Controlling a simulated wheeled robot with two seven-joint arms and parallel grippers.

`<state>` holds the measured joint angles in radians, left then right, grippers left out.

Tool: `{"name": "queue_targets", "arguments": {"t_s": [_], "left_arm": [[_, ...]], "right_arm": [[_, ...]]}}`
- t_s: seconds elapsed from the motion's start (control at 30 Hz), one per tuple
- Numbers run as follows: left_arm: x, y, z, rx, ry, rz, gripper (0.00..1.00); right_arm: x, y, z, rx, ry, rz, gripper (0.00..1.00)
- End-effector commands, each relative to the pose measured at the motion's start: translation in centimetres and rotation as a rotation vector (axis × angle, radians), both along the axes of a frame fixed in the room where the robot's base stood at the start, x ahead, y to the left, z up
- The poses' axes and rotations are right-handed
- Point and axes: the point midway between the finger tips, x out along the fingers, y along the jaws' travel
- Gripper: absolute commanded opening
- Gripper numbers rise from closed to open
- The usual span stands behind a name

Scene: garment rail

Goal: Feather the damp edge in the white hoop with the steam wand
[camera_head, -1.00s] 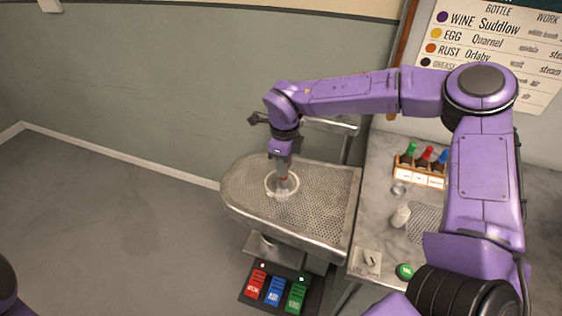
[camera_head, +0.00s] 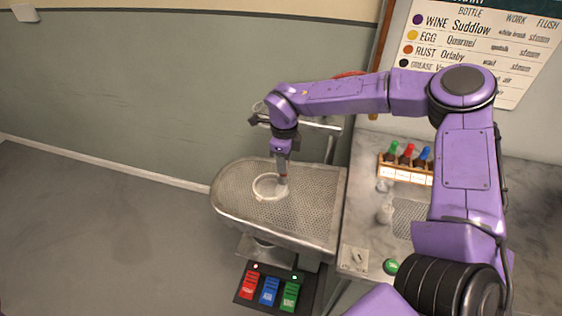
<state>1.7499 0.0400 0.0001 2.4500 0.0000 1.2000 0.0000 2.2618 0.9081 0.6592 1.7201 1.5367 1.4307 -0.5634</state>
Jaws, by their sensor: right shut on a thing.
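The white hoop (camera_head: 257,191) lies on the perforated metal board (camera_head: 311,212), left of the board's middle. My right gripper (camera_head: 283,172) points down over the right side of the hoop. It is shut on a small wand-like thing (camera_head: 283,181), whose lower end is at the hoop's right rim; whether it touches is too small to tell. The cloth and any damp edge inside the hoop cannot be made out clearly. My left gripper is out of view.
Red (camera_head: 249,285), blue (camera_head: 269,291) and green (camera_head: 290,295) pedals sit below the board. A marble counter (camera_head: 362,233) at right bears a bottle rack (camera_head: 404,174), a small pale bottle (camera_head: 385,213) and a green button (camera_head: 391,266). A wall chart (camera_head: 480,45) hangs behind.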

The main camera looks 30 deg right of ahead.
Motion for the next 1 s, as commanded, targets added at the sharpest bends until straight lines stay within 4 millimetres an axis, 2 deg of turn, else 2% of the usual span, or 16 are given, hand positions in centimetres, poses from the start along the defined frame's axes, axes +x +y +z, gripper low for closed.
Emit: {"name": "queue_targets", "arguments": {"t_s": [0.27, 0.83, 1.0], "left_arm": [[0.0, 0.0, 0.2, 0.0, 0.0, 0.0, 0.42], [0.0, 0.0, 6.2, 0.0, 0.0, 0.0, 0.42], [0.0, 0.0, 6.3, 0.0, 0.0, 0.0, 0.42]], "right_arm": [[0.0, 0.0, 0.2, -0.001, -0.001, 0.001, 0.0], [0.0, 0.0, 6.8, 0.001, -0.001, 0.001, 0.0], [0.0, 0.0, 7.1, 0.0, 0.0, 0.001, 0.0]]}}
